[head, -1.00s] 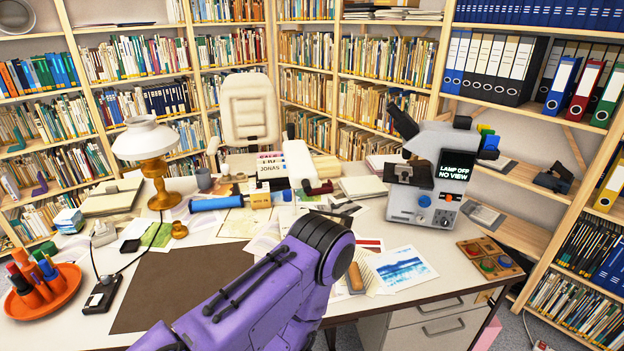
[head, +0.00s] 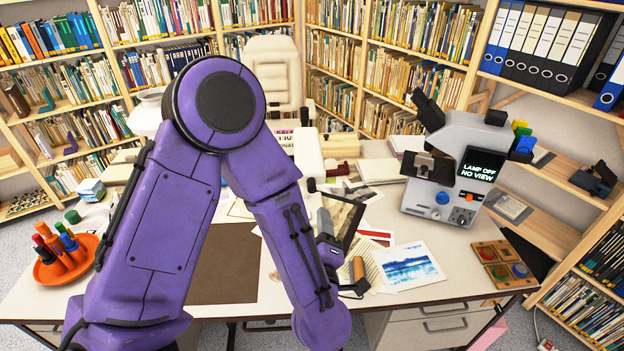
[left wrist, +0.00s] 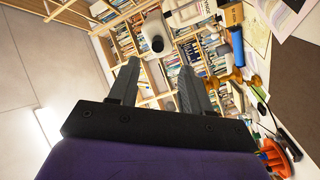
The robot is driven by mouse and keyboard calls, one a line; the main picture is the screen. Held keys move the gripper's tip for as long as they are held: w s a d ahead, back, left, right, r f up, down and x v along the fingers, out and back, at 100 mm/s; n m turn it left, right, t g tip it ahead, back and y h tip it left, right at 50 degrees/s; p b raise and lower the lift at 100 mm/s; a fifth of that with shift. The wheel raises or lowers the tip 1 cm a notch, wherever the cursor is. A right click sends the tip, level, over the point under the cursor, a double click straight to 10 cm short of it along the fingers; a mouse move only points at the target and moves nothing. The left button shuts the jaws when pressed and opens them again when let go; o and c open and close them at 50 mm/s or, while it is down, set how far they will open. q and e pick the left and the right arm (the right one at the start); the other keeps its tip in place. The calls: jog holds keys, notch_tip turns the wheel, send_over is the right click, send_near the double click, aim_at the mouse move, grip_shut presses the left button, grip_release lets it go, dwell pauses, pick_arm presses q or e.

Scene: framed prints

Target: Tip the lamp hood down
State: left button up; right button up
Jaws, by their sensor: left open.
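The lamp's white hood (head: 146,112) is mostly hidden behind my left arm in the head view, with only its left part showing. Its brass stand is hidden there. In the left wrist view brass parts (left wrist: 236,78) show right of the fingers; I cannot clearly make out the hood. My left gripper (head: 338,222) is over the middle of the desk, right of the lamp and apart from it. In the left wrist view its two grey fingers (left wrist: 160,72) are spread with nothing between them. My right gripper is not in view.
A microscope (head: 445,175) stands at the right of the desk. An orange tray (head: 58,270) with upright pieces is at the left. A blue print (head: 405,268) lies near the front edge. A brown mat (head: 225,280) is partly behind my arm. Bookshelves surround the desk.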

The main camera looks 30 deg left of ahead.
aim_at(312, 193)
pick_arm(q)
jog(key=shift+n, duration=0.3)
jog(key=b+x, duration=0.2)
jog(key=r+b+x, duration=0.1)
jog(key=b+x, duration=0.1)
jog(key=x, duration=0.1)
jog(key=shift+a, duration=0.2)
jog(key=p+x, duration=0.1)
jog(key=x, duration=0.3)
jog(key=shift+w+a, duration=0.25)
jog(key=shift+a, duration=0.05)
jog(key=shift+w+a+f, duration=0.15)
jog(key=shift+w+a, duration=0.1)
jog(key=shift+w, duration=0.15)
